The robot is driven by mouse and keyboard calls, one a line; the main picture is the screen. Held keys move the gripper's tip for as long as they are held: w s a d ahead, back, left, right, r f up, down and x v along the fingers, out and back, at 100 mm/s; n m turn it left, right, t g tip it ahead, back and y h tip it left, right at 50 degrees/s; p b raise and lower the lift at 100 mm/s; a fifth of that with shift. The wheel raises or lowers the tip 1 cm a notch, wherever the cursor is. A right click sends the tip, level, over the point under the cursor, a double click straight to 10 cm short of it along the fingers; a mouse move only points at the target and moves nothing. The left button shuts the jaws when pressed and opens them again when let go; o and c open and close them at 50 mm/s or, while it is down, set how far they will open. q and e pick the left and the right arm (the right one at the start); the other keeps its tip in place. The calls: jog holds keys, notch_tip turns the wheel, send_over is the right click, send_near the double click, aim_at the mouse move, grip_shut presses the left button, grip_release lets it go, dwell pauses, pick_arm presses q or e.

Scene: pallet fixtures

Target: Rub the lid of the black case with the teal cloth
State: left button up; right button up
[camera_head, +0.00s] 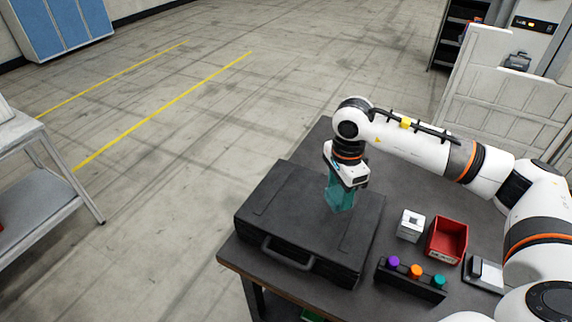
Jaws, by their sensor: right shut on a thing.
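The black case (290,213) lies closed and flat on the dark table, its handle toward the front edge. The teal cloth (341,194) hangs below my right gripper (341,183), which is shut on it. The cloth's lower end is over the right part of the case lid and appears to touch it. The gripper's fingertips are largely hidden by the cloth. My left gripper is out of view.
Right of the case are a white block (410,226), a red bin (447,240) and a black holder (411,281) with purple, orange and teal knobs. A grey device (485,272) lies farther right. The table's far part (395,180) is clear.

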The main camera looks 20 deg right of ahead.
jog(key=shift+r, duration=0.6)
notch_tip(320, 180, up, 2)
jog(key=shift+s+d+r+p, duration=0.1)
jog(key=shift+d+p, duration=0.05)
jog(key=shift+p, duration=0.6)
jog(key=shift+r, duration=0.35)
